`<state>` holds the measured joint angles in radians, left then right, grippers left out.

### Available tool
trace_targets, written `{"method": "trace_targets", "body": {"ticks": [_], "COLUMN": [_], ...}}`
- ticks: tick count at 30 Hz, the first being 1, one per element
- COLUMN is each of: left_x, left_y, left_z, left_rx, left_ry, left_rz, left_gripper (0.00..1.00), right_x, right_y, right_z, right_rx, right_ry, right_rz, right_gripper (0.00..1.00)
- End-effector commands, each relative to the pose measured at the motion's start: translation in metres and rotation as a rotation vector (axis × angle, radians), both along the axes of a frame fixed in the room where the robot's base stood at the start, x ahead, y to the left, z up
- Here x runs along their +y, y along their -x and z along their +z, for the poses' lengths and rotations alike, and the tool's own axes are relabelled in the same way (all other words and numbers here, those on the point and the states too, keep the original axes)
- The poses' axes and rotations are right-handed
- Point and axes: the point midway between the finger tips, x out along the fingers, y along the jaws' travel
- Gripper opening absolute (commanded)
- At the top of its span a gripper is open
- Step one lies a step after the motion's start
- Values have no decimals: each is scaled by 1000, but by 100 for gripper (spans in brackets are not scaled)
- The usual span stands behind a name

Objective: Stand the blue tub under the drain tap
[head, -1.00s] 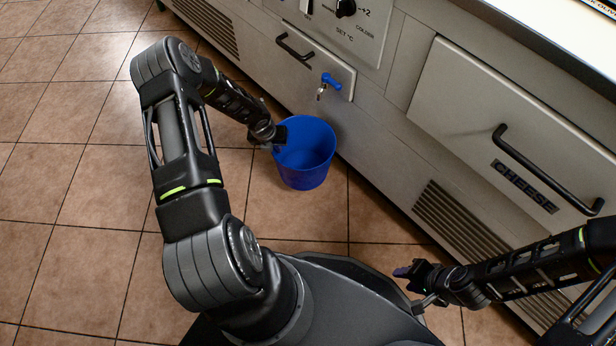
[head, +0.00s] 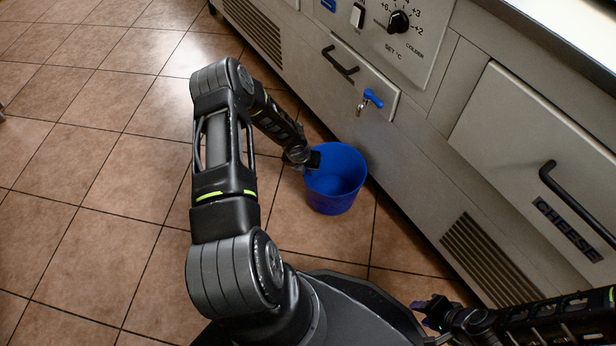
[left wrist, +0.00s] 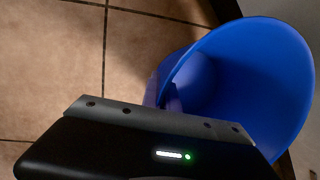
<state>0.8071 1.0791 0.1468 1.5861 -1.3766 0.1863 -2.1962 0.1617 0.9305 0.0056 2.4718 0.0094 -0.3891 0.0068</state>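The blue tub (head: 336,190) stands upright on the tiled floor close to the counter front, empty as far as I see. The drain tap (head: 370,99), with a blue handle and metal spout, sticks out of the counter panel above and slightly right of the tub in the head view. My left gripper (head: 312,161) is at the tub's left rim. In the left wrist view its fingers (left wrist: 165,95) look closed on the rim of the tub (left wrist: 245,85), though the fingertips are partly hidden. My right gripper (head: 424,312) is low at the right, away from the tub; its fingers are too small to judge.
The counter front carries a black handle (head: 341,63) left of the tap, a dial (head: 398,21) above it, and a cheese drawer (head: 545,170) with its own handle on the right. A vent grille (head: 480,258) sits low. Open tiled floor (head: 90,190) lies to the left.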

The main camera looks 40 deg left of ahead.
Motion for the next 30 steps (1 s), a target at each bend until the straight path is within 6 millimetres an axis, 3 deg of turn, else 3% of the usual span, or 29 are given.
{"method": "trace_targets", "body": {"ticks": [9, 21, 24, 30], "left_x": [0, 0, 0, 0], "left_y": [0, 0, 0, 0], "left_z": [-38, -41, -39, -39], "left_rx": [1, 0, 1, 1], "left_ry": [0, 0, 0, 0], "left_rz": [0, 0, 0, 0], "left_gripper": [0, 0, 12, 25], "right_x": [0, 0, 0, 0], "right_y": [-3, -4, -4, -4], "right_z": [-20, -23, -21, -20], "right_rx": [-7, -10, -10, -10], "right_ry": [1, 2, 2, 2], "right_rz": [-4, -5, -5, -5], "right_gripper": [36, 36, 36, 36]}}
